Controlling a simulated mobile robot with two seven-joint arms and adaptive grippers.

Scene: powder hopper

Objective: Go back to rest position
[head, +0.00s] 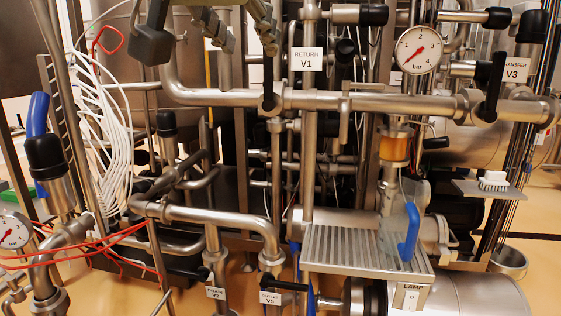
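My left gripper (250,46) hangs in from the top edge, left of centre. Its two grey jointed fingers are spread apart, with nothing held between them. It shows in front of the upper pipework, left of the RETURN V1 label (305,60). The rest of the gripper is cut off by the top edge. My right gripper is not in view.
A thick horizontal pipe (400,103) crosses below the gripper. A pressure gauge (418,50) is at upper right. A ribbed metal step (340,247) carries a blue-handled clear jug (408,232). A white brush (494,180) lies on a small shelf at right. White cables (100,120) hang at left.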

